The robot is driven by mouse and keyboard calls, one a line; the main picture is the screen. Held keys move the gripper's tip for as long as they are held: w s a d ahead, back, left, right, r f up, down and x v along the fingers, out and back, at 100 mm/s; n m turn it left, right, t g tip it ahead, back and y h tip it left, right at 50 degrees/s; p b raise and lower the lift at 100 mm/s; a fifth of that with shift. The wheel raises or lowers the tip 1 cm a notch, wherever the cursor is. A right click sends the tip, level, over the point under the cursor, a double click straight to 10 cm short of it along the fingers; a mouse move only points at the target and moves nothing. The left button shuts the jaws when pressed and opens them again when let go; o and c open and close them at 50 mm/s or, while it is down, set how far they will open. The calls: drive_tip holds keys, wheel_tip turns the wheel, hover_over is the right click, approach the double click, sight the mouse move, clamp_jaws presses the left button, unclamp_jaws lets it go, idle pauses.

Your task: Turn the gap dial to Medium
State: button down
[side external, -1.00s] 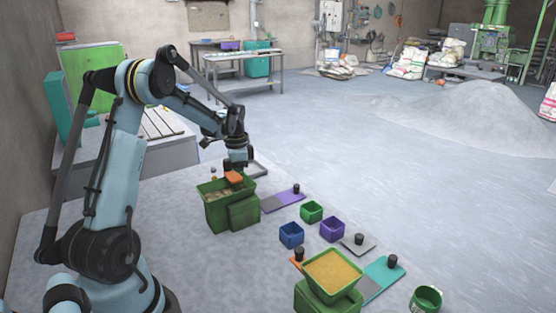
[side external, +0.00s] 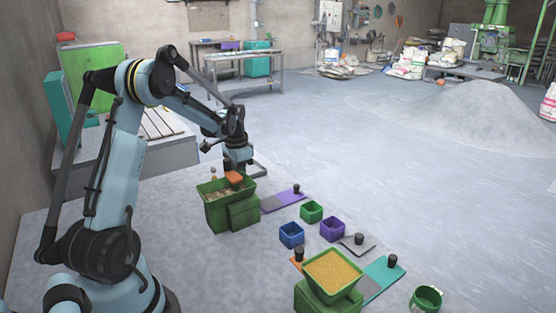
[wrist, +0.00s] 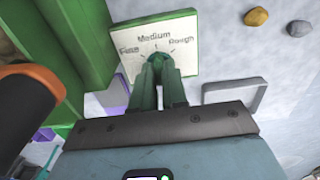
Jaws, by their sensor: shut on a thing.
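The gap dial panel (wrist: 140,30) is a pale plate on a green machine, marked Fine, Medium and Rough from left to right. The dial knob (wrist: 155,58) shows only as a small dark bit between my fingertips, below the word Medium. My gripper (wrist: 163,62) is shut on it in the wrist view. The fingers hide most of the knob, and I cannot tell which mark it points to. In the side view my gripper (side external: 232,168) is low behind the green machine (side external: 224,212) with the open hopper, and the dial is hidden there.
An orange-ended part (wrist: 28,88) is close on the left in the wrist view. A grey frame (wrist: 234,92) and two stones (wrist: 256,16) lie to the right. In the side view a purple plate (side external: 280,202), small bins (side external: 311,211) and a yellow-filled hopper (side external: 333,272) stand nearby.

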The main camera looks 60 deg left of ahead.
drive_tip(key=c, duration=1.2)
unclamp_jaws()
drive_tip(key=shift+o, duration=0.2)
wheel_tip(320, 180, up, 12)
drive_tip(key=d+r+t+y, duration=0.1)
drive_tip(key=d+r+t, duration=0.2)
drive_tip(key=d, duration=1.1)
drive_tip(key=s+d+f+t, duration=0.2)
drive_tip(key=s+d, duration=0.1)
drive_tip(key=d, duration=0.4)
drive_tip(key=s+d+f+t+h, duration=0.1)
drive_tip(key=s+d+f+t, duration=0.1)
drive_tip(key=d, duration=0.5)
drive_tip(key=shift+s+d+f, duration=0.25)
drive_tip(key=shift+s+d, duration=0.15)
drive_tip(key=shift+s, duration=0.35)
